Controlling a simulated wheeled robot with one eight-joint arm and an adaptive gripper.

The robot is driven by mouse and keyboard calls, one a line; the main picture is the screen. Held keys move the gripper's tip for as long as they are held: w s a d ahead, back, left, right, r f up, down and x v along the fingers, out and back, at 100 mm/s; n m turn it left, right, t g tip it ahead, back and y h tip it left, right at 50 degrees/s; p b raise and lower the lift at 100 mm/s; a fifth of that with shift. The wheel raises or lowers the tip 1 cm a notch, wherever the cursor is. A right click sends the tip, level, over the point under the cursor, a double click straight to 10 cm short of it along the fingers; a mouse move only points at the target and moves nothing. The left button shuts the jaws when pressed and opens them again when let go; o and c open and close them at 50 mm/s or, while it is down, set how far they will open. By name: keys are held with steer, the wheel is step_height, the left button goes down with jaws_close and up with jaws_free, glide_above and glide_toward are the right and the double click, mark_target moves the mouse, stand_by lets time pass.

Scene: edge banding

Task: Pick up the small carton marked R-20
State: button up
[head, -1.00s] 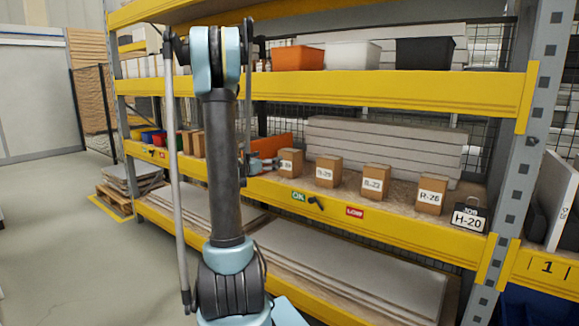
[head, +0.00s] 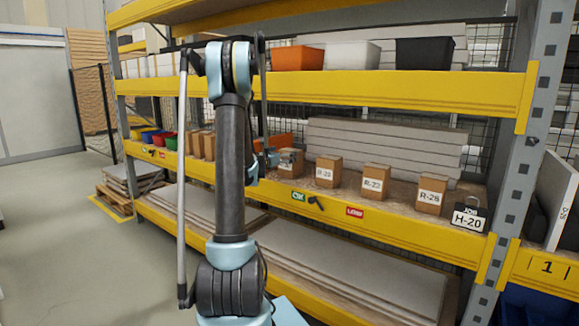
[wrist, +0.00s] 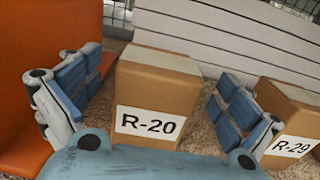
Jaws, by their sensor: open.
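The small brown carton marked R-20 (wrist: 157,90) stands upright in the middle of the wrist view, its label facing me. My gripper (wrist: 160,85) is open, with one blue-padded finger on each side of the carton. A narrow gap shows on the left side; the right finger looks very close, and I cannot tell whether it touches. In the head view my gripper (head: 268,158) is at the middle shelf, partly covering the carton (head: 292,160).
The carton marked R-29 (wrist: 291,118) stands close to the right finger; it also shows in the head view (head: 328,170). Two more cartons (head: 376,180) (head: 431,192) stand further right. An orange bin (wrist: 45,60) is close on the left. White boards (wrist: 220,35) lie behind.

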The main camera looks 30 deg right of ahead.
mark_target(290, 150)
steer(key=x, duration=0.4)
steer(key=shift+w+d+f, duration=0.1)
steer(key=shift+w+d, duration=0.1)
steer(key=shift+d, duration=0.15)
steer(key=c, duration=1.8)
steer(key=shift+c, duration=0.2)
